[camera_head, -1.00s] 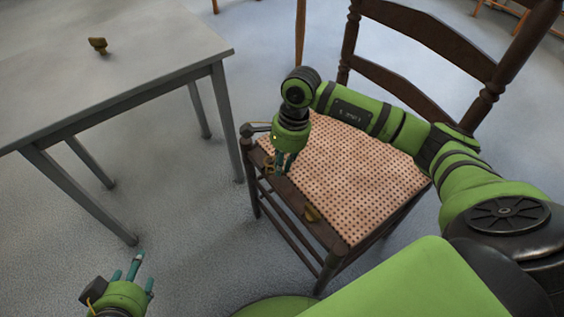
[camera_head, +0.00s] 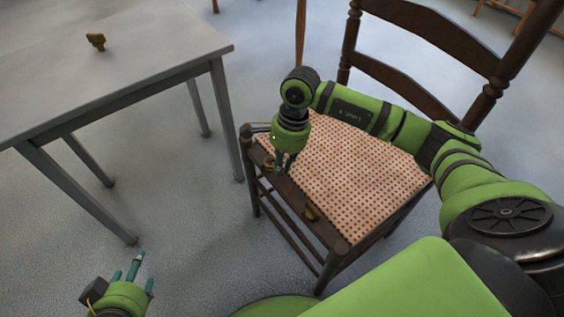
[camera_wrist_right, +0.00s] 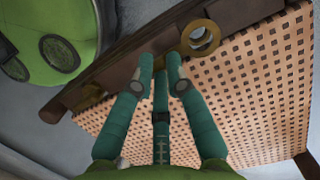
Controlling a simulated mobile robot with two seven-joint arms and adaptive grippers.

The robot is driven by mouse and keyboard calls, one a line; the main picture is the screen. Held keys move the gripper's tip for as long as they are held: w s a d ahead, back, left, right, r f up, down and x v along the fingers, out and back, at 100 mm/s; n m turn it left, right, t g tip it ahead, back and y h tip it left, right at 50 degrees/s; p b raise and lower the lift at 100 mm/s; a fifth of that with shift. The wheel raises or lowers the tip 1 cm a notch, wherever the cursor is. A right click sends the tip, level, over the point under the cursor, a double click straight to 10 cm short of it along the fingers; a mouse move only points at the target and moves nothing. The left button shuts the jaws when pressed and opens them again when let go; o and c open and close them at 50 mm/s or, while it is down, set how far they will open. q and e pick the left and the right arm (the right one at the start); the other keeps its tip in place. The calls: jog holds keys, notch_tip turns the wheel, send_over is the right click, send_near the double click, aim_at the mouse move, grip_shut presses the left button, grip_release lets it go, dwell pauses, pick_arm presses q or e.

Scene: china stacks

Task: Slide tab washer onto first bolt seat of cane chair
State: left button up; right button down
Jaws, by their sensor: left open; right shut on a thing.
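My right gripper (camera_head: 282,166) points down at the left part of the front rail (camera_head: 295,197) of the cane chair (camera_head: 345,165). Its teal fingers are shut on a brass tab washer (camera_head: 268,164). In the right wrist view the washer's ring (camera_wrist_right: 201,38) sticks out beside the fingertips (camera_wrist_right: 160,68), over the rail. The tab is largely hidden by the fingers, and I cannot tell whether the ring touches the rail. Another brass piece (camera_head: 312,212) sits further right on the rail; it also shows in the right wrist view (camera_wrist_right: 90,93). My left gripper (camera_head: 142,270) is open and empty at lower left.
A grey table (camera_head: 130,80) stands at the left with a small brass piece (camera_head: 96,41) on it. The chair's dark back slats (camera_head: 425,90) rise behind my right arm. Floor between the table and my left gripper is clear.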

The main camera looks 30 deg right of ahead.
jog(key=shift+d+b+x, duration=0.2)
jog(key=shift+b+x, duration=0.65)
jog(key=shift+x, duration=0.15)
jog(key=c, duration=1.2)
grip_release()
jog(key=shift+o, duration=0.2)
jog(key=shift+r, duration=0.1)
jog(key=v, duration=1.2)
jog(key=shift+a, duration=0.15)
